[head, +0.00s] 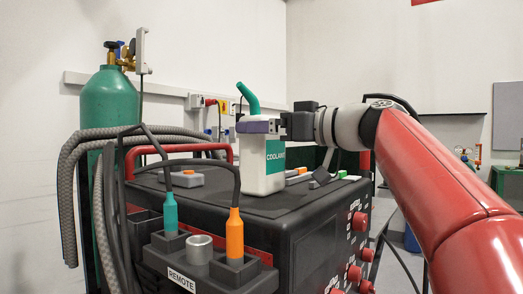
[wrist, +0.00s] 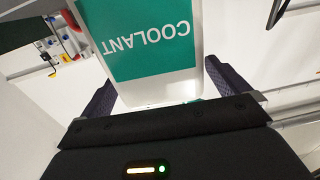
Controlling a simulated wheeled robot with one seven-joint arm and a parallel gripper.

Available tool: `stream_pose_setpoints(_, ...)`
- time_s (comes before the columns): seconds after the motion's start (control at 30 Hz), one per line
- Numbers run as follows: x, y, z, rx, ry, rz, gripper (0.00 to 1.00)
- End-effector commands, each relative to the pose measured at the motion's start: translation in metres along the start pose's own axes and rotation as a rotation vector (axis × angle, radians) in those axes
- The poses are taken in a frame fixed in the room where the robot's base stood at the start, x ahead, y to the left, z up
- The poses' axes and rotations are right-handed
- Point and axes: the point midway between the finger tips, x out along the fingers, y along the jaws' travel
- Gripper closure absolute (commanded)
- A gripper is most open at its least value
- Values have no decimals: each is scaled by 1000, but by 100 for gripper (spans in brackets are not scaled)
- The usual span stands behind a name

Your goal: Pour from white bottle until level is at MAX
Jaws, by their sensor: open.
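The white bottle (head: 263,175) stands upright on top of the black machine (head: 210,207). It has a green "COOLANT" label and a bent green spout (head: 248,98). My gripper (head: 258,127) reaches in from the right at the bottle's upper part, just below the spout. Its jaws are open, with one finger on each side of the bottle. In the wrist view the bottle (wrist: 152,92) appears upside down between the two dark fingers. I cannot tell whether the fingers touch it. No MAX mark or level can be made out in either view.
A green gas cylinder (head: 108,100) with grey hoses stands at the left. Teal (head: 170,213) and orange (head: 235,236) cable plugs rise from the machine's front. A red handle (head: 165,150) runs behind them. Small parts (head: 322,176) lie right of the bottle.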

Motion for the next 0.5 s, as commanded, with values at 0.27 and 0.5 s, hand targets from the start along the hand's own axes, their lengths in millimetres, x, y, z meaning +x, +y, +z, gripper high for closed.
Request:
stream_pose_setpoints(0.27,31,0,1,2,-1,-1,0)
stream_pose_setpoints(0.5,32,0,2,1,-1,0,3)
